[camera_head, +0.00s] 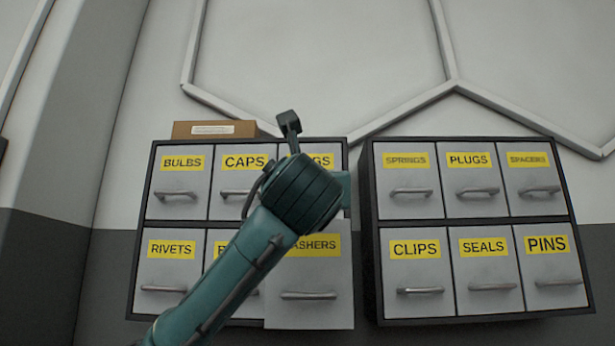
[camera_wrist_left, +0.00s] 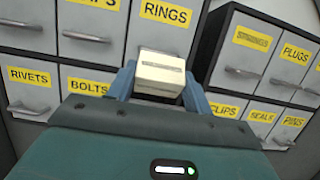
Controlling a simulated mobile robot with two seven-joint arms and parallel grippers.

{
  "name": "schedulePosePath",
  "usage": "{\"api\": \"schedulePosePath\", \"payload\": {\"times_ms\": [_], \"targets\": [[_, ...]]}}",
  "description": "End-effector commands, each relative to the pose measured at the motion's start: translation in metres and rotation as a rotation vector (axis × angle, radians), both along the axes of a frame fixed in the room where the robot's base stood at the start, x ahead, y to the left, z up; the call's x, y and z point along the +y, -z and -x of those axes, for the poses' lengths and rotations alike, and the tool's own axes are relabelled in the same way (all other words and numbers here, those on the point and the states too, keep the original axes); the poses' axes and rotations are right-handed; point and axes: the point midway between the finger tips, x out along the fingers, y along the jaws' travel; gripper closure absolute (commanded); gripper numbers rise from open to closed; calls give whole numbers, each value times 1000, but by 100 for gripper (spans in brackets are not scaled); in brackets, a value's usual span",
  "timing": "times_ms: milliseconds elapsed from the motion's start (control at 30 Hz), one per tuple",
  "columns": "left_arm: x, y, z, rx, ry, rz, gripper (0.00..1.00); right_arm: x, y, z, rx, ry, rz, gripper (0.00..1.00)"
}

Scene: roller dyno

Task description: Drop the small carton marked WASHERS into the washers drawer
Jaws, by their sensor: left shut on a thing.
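The small pale carton (camera_wrist_left: 160,72) is between the fingers of my left gripper (camera_wrist_left: 160,84), which is shut on it in the left wrist view. Its marking is not readable. In the head view my left arm reaches up in front of the left cabinet, and its dark wrist (camera_head: 303,195) hides the fingers and carton. The washers drawer (camera_head: 315,268) is at the lower right of the left cabinet. Its front looks larger than its neighbours and overlaps the cabinet frame, so it stands pulled out. Its inside is not visible. My right gripper is not in view.
The left cabinet (camera_head: 139,245) also has BULBS, CAPS, RINGS, RIVETS and BOLTS drawers, which look shut. A right cabinet (camera_head: 371,250) with several shut drawers stands beside it. A brown box (camera_head: 190,130) lies on top of the left cabinet. A wall is behind.

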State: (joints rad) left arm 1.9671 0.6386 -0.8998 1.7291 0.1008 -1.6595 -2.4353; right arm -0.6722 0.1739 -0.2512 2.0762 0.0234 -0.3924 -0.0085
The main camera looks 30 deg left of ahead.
Motion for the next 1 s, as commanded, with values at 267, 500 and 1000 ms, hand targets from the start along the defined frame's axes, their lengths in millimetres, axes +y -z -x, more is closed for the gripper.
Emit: {"api": "schedulePosePath", "payload": {"times_ms": [267, 500, 1000], "targets": [[18, 3, -28, 2, -1, 0, 74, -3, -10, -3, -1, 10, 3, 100], [26, 5, -43, -1, 0, -1, 74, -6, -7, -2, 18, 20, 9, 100], [28, 6, -46, -1, 0, -1, 42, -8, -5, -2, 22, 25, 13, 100]]}}
